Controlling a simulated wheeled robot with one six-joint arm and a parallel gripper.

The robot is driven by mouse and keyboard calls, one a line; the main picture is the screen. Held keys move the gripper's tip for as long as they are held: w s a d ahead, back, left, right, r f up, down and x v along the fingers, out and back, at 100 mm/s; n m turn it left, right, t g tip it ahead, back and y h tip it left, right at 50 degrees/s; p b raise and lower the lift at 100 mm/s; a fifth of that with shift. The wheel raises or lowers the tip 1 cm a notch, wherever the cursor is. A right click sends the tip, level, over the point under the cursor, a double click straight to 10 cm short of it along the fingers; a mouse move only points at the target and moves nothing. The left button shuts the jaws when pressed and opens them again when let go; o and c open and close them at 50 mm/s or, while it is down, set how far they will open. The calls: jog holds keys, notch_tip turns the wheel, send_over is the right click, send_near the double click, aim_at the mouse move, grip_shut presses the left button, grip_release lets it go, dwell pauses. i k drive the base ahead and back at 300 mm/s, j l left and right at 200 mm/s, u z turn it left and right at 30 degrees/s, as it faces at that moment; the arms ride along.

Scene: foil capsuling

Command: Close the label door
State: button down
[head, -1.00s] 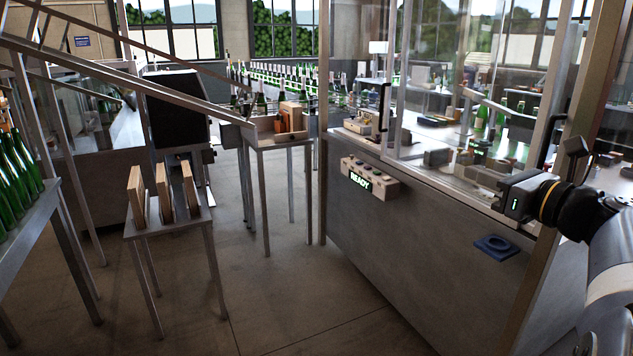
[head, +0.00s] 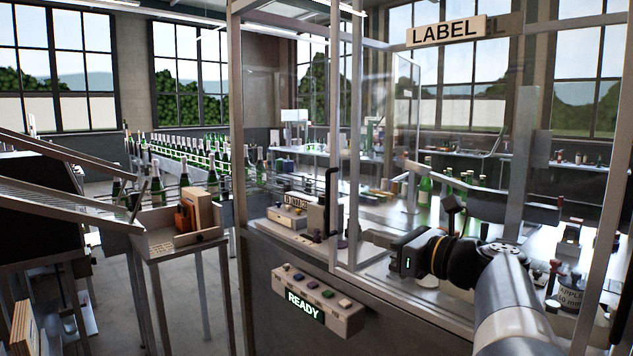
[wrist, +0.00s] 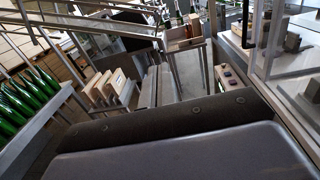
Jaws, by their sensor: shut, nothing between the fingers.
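The label station is a glazed cabinet under a LABEL sign (head: 447,30). A clear door panel (head: 375,130) stands in its front with a metal upright on its left edge. A black vertical handle (head: 332,200) shows beside that upright. The bay left of the handle looks open, but the clear glass makes this hard to tell. My gripper (head: 370,238) is shut and empty, pointing left, right of and lower than the handle and apart from it in the picture. In the wrist view a large grey and black shape fills the bottom; the fingertips cannot be made out.
A button box (head: 318,300) reading READY juts from the cabinet front, below and left of my gripper. A small table (head: 165,245) with a wooden tray stands left. Green bottles (head: 425,190) stand behind the glass. Open floor shows in front of the small table.

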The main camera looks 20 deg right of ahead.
aim_at(473, 26)
jog(key=i+j+z, duration=0.1)
jog(key=i+z, duration=0.15)
jog(key=i, duration=0.35)
jog(key=i+j+z, duration=0.25)
jog(key=i, duration=0.3)
